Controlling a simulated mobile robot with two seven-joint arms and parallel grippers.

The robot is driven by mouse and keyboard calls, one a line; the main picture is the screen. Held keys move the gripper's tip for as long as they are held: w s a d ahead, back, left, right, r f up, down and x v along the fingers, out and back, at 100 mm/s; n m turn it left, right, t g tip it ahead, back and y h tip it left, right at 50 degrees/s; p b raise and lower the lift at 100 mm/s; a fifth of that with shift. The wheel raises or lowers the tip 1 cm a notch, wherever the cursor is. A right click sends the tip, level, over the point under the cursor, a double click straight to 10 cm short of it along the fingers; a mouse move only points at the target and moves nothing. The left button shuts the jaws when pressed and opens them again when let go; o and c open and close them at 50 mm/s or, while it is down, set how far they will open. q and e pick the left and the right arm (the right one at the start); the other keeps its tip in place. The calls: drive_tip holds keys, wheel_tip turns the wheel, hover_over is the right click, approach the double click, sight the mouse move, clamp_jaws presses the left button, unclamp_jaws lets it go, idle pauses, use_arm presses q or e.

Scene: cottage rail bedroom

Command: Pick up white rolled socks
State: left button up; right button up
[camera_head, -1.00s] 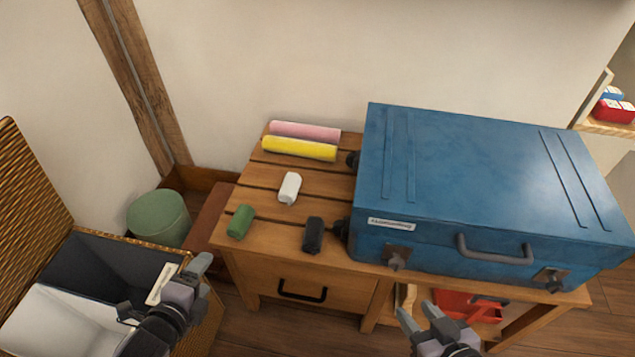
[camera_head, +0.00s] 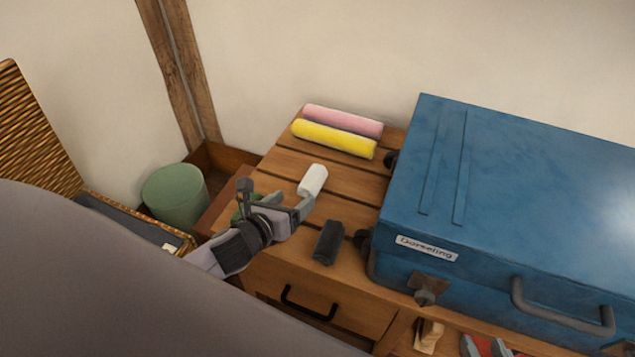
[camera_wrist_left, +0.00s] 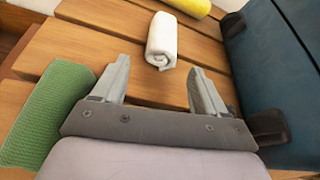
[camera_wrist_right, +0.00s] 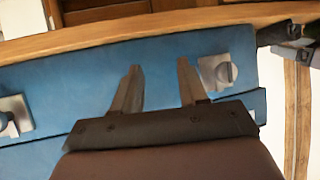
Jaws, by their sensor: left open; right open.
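The white rolled socks (camera_head: 313,180) lie on the slatted wooden table top, between the yellow roll and the black roll. In the left wrist view the white rolled socks (camera_wrist_left: 162,41) lie ahead of the fingertips, roughly in line with the gap between them and not touched. My left gripper (camera_head: 290,202) is open and empty, low over the table just in front of the socks; its jaws also show in the left wrist view (camera_wrist_left: 160,82). My right gripper (camera_wrist_right: 160,80) is open and empty in front of the blue suitcase; its fingertips show at the head view's bottom edge (camera_head: 485,346).
A green roll (camera_wrist_left: 52,105) lies close left of my left gripper. A black roll (camera_head: 328,242) lies to its right. Yellow (camera_head: 334,139) and pink (camera_head: 343,120) rolls lie at the back. A blue suitcase (camera_head: 500,200) fills the table's right side. A wicker hamper (camera_head: 35,130) stands left.

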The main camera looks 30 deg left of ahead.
sight(303, 191)
use_arm(q)
drive_tip(key=shift+r+b+x, duration=0.15)
drive_tip(key=shift+b+x, duration=0.4)
drive_tip(key=shift+x, duration=0.95)
drive_tip(key=shift+r+b+x, duration=0.1)
drive_tip(key=shift+b+x, duration=0.4)
drive_tip(key=shift+x, duration=0.95)
drive_tip(key=shift+w+a, duration=0.1)
drive_tip(key=c, duration=0.8)
